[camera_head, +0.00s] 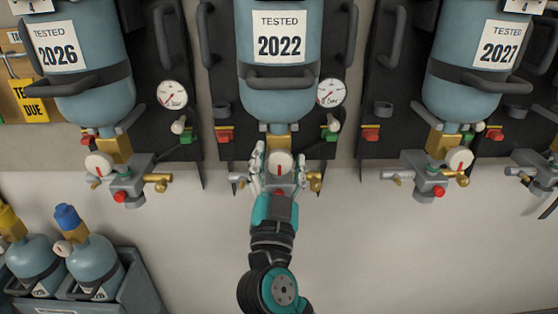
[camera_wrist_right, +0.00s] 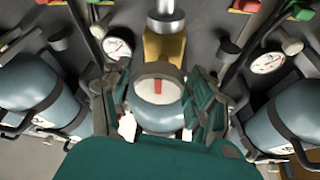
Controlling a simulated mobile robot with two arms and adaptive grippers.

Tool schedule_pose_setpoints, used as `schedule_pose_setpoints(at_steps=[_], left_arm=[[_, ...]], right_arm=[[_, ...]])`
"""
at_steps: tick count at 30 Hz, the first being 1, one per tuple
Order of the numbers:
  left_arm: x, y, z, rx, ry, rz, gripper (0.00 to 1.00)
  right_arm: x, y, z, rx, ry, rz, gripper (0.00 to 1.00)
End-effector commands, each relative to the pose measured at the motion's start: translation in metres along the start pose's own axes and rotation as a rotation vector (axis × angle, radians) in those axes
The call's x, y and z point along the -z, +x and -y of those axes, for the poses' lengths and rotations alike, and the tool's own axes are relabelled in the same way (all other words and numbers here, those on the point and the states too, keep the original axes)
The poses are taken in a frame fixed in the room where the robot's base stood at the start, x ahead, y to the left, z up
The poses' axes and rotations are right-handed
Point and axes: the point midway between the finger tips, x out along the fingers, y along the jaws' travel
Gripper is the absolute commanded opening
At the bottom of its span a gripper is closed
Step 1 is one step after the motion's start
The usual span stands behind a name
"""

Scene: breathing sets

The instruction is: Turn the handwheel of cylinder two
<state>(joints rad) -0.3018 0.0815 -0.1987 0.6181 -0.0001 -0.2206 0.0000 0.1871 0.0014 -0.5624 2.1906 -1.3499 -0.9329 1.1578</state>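The middle cylinder (camera_head: 280,98), blue-grey with a label reading TESTED 2022, hangs upright on a dark panel. No cylinder number is readable, so I cannot tell from markings which is cylinder two. Below its brass neck is a round white-faced knob with a red mark (camera_head: 281,160), apparently the handwheel; it also shows in the right wrist view (camera_wrist_right: 158,87). My right gripper (camera_head: 279,166) is open, with its fingers on both sides of the knob. I see a gap at the left finger; contact at the right one is unclear. My left gripper is not in view.
Similar cylinders hang at left (camera_head: 95,95) and right (camera_head: 460,98), with valve blocks and brass taps below. A pressure gauge (camera_head: 331,93) and a green block (camera_head: 329,136) sit beside the middle cylinder. Smaller cylinders stand in a crate (camera_head: 145,290) at lower left. The wall below right is clear.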

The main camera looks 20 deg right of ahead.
Motion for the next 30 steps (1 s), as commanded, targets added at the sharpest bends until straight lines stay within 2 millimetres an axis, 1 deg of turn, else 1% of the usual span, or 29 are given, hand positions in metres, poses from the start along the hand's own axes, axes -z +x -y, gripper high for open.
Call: schedule_pose_setpoints(at_steps=[1, 9, 10, 20, 26, 30], left_arm=[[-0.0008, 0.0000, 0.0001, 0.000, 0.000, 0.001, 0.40], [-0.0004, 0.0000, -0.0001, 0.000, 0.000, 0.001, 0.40], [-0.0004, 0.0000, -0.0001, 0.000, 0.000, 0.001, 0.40], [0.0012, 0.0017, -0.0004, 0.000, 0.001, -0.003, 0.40], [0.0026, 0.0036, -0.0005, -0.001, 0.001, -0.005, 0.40], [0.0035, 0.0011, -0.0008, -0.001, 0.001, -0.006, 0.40]], right_arm=[[0.0000, 0.0001, 0.0000, 0.000, 0.000, 0.000, 0.51], [-0.0001, 0.0002, -0.0001, -0.001, 0.000, 0.000, 0.16], [-0.0001, 0.0003, -0.0001, -0.001, 0.000, 0.000, 0.13], [-0.0008, -0.0001, -0.0007, 0.018, -0.046, 0.001, 0.13], [0.0001, -0.0001, -0.0013, 0.063, -0.155, -0.001, 0.13], [0.0010, 0.0004, -0.0014, 0.109, -0.268, 0.000, 0.13]])
